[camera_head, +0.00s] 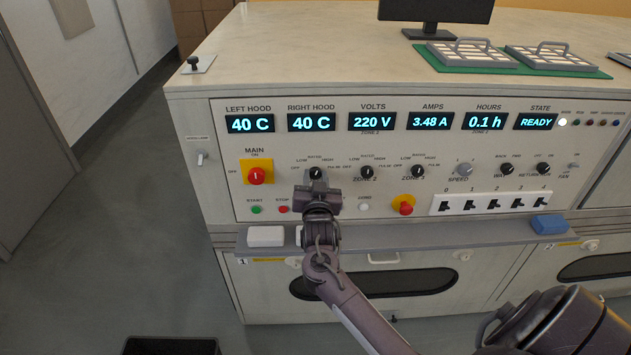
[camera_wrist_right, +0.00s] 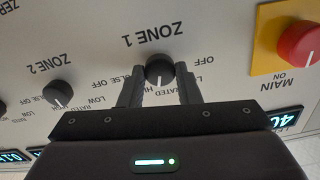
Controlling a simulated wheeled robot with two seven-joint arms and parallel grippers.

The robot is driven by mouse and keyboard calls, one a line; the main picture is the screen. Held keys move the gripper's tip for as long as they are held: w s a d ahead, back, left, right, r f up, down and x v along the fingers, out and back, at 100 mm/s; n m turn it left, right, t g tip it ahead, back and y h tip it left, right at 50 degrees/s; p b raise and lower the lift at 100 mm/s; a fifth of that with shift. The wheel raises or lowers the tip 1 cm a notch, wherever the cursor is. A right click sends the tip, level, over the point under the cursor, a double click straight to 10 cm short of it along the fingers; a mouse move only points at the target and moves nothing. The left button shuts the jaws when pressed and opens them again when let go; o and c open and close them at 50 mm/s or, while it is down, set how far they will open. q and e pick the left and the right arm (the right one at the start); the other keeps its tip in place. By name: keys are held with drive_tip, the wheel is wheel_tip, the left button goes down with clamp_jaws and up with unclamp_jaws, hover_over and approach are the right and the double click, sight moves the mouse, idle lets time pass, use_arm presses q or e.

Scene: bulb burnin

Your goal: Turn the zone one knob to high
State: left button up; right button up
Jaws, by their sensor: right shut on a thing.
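The zone one knob (camera_head: 317,173) is a black round knob on the white front panel, left of the other zone knobs. It also shows in the right wrist view (camera_wrist_right: 159,69), which sees the panel upside down. Its white pointer line points towards the RATED label, between LOW and HIGH. My right gripper (camera_head: 316,186) is at the panel, and its two fingers (camera_wrist_right: 159,86) stand on either side of the knob, shut on it. The gripper hides the panel just below the knob. My left gripper is not in view.
The zone two knob (camera_head: 367,172) and zone three knob (camera_head: 418,171) sit to the right. The red main switch (camera_head: 256,176) is to the left. A ledge below holds a white block (camera_head: 265,236) and a blue block (camera_head: 549,224). Floor at left is free.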

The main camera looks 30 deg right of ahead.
drive_tip(key=shift+m+b, duration=0.55)
drive_tip(key=shift+m, duration=1.45)
drive_tip(key=o, duration=1)
drive_tip(key=b+v, duration=0.1)
drive_tip(key=v, duration=0.7)
drive_tip(key=shift+d, duration=0.1)
drive_tip(key=shift+w, duration=0.1)
